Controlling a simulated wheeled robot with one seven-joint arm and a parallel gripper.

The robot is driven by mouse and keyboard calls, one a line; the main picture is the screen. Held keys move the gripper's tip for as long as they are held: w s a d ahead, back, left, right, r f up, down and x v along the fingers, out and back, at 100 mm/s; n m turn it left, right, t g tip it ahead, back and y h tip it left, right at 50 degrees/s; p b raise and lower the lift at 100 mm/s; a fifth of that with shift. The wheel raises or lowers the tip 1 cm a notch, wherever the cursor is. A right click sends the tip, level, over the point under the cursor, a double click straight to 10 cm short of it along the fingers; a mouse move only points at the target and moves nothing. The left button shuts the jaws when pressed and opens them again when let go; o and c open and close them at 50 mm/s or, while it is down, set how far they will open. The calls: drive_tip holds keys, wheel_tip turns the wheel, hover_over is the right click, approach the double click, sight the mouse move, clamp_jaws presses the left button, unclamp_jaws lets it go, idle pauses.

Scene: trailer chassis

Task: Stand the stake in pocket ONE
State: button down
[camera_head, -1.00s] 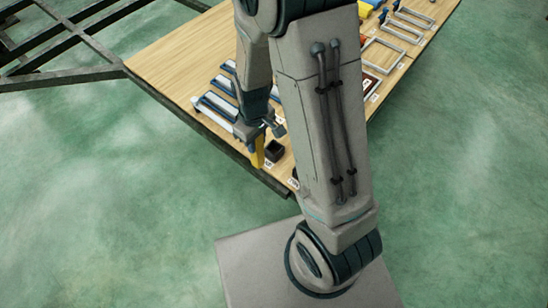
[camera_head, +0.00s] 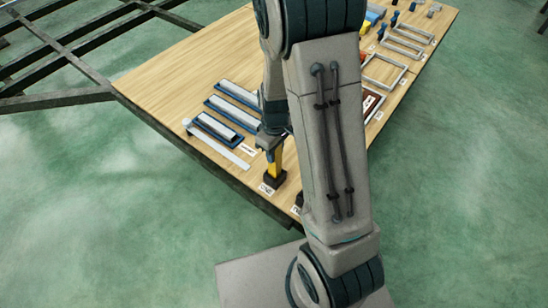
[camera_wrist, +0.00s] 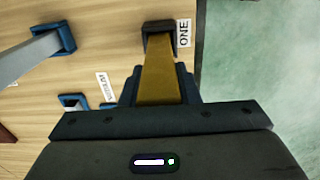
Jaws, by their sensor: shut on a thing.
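The yellow stake (camera_head: 275,167) stands roughly upright in my gripper (camera_head: 271,146), which is shut on its upper part. In the wrist view the stake (camera_wrist: 160,78) runs from between the dark fingers (camera_wrist: 160,92) to pocket ONE (camera_wrist: 147,43), a small dark square socket. The stake's lower end lines up with the socket and appears to be at or inside its mouth; how deep cannot be told. In the head view the pocket (camera_head: 274,181) is directly below the stake, beside the label ONE (camera_head: 265,189).
Blue trays with grey bars (camera_head: 222,126) lie left of the gripper on the wooden table (camera_head: 165,82). Grey frames (camera_head: 408,40) and small blue parts lie at the far right. The table's front edge is close to the pocket. Dark chassis rails (camera_head: 60,50) stand behind.

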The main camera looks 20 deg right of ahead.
drive_tip(key=shift+f+b, duration=0.8)
drive_tip(key=shift+f, duration=0.7)
drive_tip(key=shift+f, duration=0.25)
drive_tip(key=c, duration=1.1)
unclamp_jaws()
